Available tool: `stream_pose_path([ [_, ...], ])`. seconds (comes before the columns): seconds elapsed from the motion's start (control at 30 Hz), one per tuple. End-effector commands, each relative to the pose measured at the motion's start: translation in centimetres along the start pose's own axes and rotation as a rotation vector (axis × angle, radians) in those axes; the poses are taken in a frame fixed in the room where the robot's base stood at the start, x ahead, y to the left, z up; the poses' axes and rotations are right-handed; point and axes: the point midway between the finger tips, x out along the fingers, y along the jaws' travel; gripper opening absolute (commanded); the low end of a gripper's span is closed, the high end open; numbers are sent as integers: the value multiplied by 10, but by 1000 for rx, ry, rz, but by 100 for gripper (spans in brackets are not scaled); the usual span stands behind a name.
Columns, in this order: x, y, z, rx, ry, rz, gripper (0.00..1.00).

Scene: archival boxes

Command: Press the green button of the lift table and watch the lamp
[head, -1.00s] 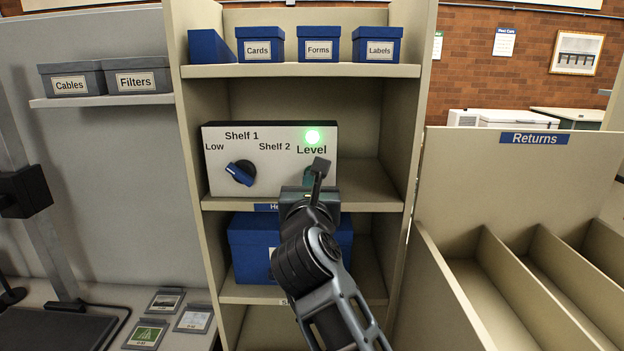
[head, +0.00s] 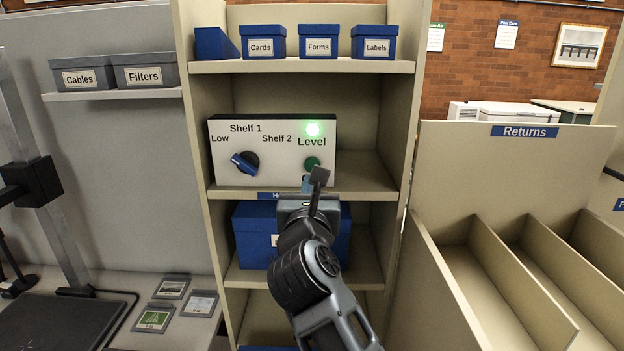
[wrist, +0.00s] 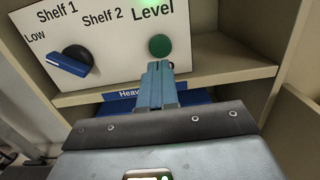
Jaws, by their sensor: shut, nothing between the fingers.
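The control box (head: 227,165) is white-fronted and stands on a shelf of the beige rack. Its green button (head: 312,163) is at the right, under the word "Level". The round lamp (head: 313,129) above that word glows bright green. In the wrist view the green button (wrist: 160,46) shows whole, just beyond the fingertips. My gripper (wrist: 160,66) is shut and empty, in front of and slightly below the button. A gap seems to lie between them, but its depth is hard to tell.
A shelf edge (head: 365,190) runs under the box, with a blue box (head: 252,237) below it. Small blue boxes (head: 318,42) stand above. Rack sides close in left and right. The Returns bins (head: 470,240) are at the right.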

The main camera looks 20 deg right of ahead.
Motion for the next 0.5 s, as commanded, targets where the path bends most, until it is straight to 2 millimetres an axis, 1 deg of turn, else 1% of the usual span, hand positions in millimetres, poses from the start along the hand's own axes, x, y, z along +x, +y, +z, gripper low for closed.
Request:
stream_pose_path([
  [0.03, -9, 1, -2, 1, -1, 3, 0],
  [0.3, -54, 2, -2, 1, 0, 4, 0],
  [0.4, -67, 2, -2, 1, 0, 4, 0],
  [0.5, -75, 2, -1, 0, 0, 4, 0],
])
